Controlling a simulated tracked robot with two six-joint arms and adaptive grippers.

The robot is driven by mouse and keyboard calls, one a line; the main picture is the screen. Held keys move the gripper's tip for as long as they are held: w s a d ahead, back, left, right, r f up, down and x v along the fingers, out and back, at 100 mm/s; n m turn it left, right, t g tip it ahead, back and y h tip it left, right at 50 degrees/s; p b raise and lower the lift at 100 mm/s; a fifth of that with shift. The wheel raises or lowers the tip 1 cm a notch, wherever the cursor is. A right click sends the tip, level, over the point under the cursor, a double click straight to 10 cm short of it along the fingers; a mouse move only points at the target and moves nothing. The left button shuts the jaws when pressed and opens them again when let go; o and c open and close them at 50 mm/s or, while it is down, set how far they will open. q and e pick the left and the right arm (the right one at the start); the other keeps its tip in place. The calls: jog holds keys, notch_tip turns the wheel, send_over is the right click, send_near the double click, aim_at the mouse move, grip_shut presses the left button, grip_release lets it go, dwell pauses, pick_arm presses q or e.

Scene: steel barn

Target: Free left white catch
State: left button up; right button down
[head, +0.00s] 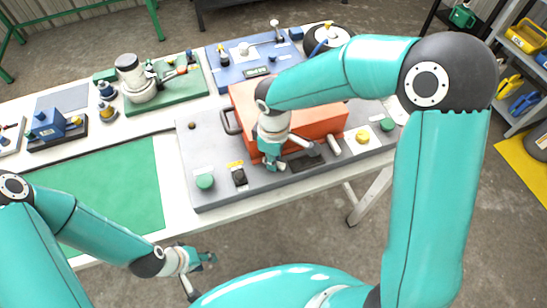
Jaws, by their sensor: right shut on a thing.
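The orange case (245,104) lies closed on a grey board (205,150) on the white table. My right gripper (284,164) points down at the left part of the case's front. It is shut on the left white catch, which the fingers and wrist hide. A cream-white catch (335,147) shows at the right part of the front. My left gripper (203,273) is low, off the table's front edge, with its fingers apart and nothing between them.
A green knob (204,181) and a black switch (239,177) stand on the board's front left, a yellow knob (362,136) to the right. Blue and green boards with fittings fill the back. The green mat (110,185) at left is mostly clear.

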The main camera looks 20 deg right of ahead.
jog(key=n, duration=0.4)
jog(key=shift+w+r+n, duration=0.1)
jog(key=shift+r+n, duration=0.05)
jog(key=shift+n, duration=0.15)
jog(key=shift+n+p, duration=0.55)
jog(key=shift+n, duration=1.05)
jog(key=c, duration=1.1)
grip_release()
jog(key=shift+c, duration=0.2)
notch_tip(320, 180, up, 12)
